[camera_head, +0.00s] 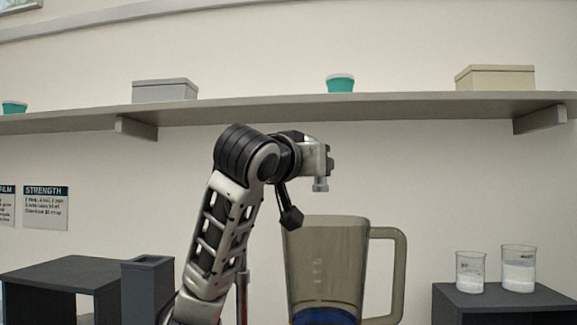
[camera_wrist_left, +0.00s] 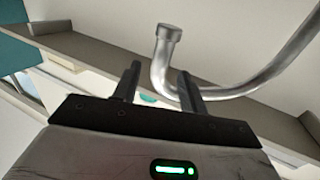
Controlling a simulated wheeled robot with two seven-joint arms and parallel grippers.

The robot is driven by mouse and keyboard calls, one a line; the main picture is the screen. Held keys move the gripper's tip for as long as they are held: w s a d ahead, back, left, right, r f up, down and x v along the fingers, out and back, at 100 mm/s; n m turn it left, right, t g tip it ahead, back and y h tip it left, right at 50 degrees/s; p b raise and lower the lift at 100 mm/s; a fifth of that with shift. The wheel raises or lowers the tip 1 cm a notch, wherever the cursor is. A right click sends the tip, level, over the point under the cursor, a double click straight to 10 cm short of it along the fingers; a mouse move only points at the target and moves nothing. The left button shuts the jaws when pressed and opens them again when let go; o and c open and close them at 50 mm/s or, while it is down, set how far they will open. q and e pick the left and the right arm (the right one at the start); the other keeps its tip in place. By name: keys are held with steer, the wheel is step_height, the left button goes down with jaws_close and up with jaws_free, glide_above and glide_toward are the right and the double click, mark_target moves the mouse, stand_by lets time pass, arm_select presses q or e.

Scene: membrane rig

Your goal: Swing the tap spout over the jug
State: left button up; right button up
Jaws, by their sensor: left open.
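The jug (camera_head: 325,250) is a tall smoky clear vessel with a handle on its right and blue at its bottom. The tap spout's metal end (camera_head: 320,184) points down above the jug's rim in the head view; the arm hides much of the tap. In the left wrist view the spout (camera_wrist_left: 270,72) is a bent metal tube with a collared end. My left gripper (camera_head: 328,158) is by the spout end, above the jug. In the wrist view the jaws (camera_wrist_left: 159,72) are apart, with the spout's bend seen between them; I cannot tell whether they touch. My right gripper is not in view.
A long wall shelf (camera_head: 260,108) carries boxes and teal pots above the arm. A dark stand (camera_head: 500,306) at right holds two beakers with white contents (camera_head: 470,272). A dark table (camera_head: 60,275) and grey box-shaped column (camera_head: 148,290) are at left.

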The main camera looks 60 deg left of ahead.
arm_select(q)
steer(key=v, duration=1)
steer(key=shift+s+d+p, duration=0.15)
steer(key=shift+s+p, duration=0.1)
steer(key=shift+p, duration=0.2)
